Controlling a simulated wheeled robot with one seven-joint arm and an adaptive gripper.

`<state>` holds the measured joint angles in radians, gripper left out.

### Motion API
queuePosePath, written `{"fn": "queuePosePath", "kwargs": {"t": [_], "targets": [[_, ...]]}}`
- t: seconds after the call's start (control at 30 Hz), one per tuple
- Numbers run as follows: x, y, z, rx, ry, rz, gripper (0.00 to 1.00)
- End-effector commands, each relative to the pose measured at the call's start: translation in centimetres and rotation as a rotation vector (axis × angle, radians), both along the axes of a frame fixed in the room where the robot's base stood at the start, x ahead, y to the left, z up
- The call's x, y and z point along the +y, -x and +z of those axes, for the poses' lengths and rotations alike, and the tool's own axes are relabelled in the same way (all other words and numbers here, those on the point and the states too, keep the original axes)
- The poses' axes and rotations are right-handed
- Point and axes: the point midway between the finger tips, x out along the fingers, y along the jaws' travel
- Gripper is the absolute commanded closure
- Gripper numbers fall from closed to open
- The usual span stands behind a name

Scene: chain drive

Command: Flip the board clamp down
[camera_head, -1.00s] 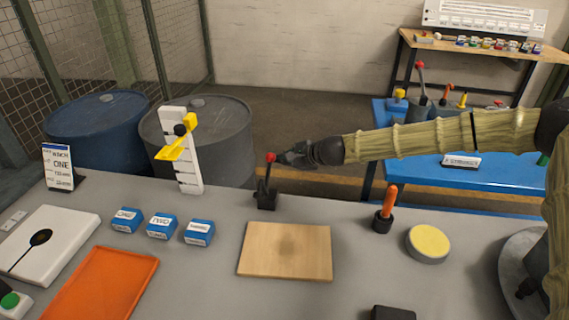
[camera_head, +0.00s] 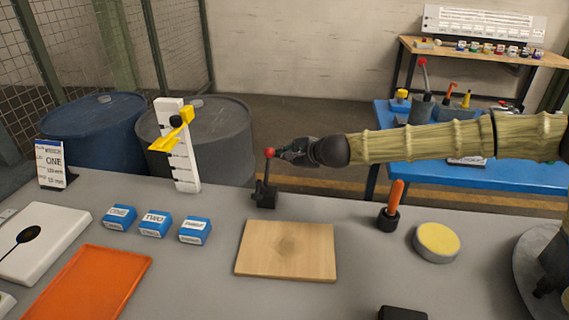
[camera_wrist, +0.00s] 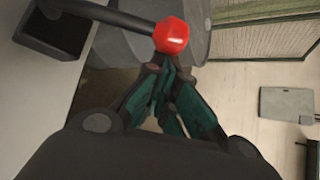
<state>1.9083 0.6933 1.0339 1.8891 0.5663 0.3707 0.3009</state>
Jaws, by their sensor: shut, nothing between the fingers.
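The board clamp looks like the black lever with a red ball knob (camera_head: 269,153) on a black base (camera_head: 265,197), standing upright behind the wooden board (camera_head: 287,250). My gripper (camera_head: 282,153) is shut and empty, with its fingertips right beside the red knob, on its right side. In the wrist view the red knob (camera_wrist: 171,35) sits just beyond the closed fingertips of my gripper (camera_wrist: 165,68), and the black lever arm runs left from it. I cannot tell whether the fingertips touch the knob.
Three blue labelled blocks (camera_head: 155,223) and an orange tray (camera_head: 97,285) lie left of the board. A black holder with an orange handle (camera_head: 393,200) and a yellow-topped round tin (camera_head: 437,242) stand to its right. A white post with a yellow pointer (camera_head: 178,140) stands at the rear left.

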Motion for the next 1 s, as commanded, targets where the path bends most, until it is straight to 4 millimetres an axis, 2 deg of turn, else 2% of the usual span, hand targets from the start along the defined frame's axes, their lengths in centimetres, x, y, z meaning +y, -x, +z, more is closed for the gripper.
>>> {"fn": "queuePosePath", "kwargs": {"t": [0.03,1.0], "targets": [[0.1,0.2,-0.6,-0.02,0.003,0.002,1.0],[0.9,4.5,1.7,-0.428,0.084,0.001,1.0]]}}
